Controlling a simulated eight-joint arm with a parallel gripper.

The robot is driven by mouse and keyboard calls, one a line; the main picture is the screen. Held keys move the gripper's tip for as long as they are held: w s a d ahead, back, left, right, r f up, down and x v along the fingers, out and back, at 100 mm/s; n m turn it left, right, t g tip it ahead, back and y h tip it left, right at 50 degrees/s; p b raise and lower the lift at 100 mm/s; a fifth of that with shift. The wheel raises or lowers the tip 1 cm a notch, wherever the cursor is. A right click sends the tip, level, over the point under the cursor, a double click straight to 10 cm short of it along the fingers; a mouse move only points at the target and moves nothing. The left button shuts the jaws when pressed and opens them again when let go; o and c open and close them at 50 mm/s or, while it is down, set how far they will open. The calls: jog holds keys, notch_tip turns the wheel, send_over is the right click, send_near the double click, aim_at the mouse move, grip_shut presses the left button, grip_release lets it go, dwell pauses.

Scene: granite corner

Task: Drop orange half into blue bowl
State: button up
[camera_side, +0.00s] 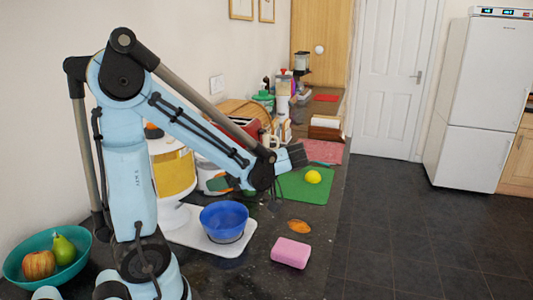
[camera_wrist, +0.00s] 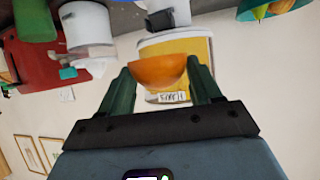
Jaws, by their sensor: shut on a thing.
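The blue bowl (camera_side: 224,218) stands upright on a white board on the dark counter in the side view. My gripper (camera_wrist: 157,82) is shut on the orange half (camera_wrist: 157,71), which sits between its green fingertips in the wrist view. In the side view my gripper (camera_side: 232,183) is above and behind the bowl, pointing left, partly hidden by my arm. I cannot make out the held orange half there. The blue bowl does not show in the wrist view.
A teal bowl with fruit (camera_side: 20,274) is at front left. A pink block (camera_side: 290,252) and a flat orange piece (camera_side: 299,226) lie right of the bowl. A yellow ball (camera_side: 313,177) is on a green mat (camera_side: 302,193).

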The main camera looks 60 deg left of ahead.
jog(key=shift+f, duration=2.6)
jog(key=o, duration=1.1)
jog(key=shift+w, duration=0.1)
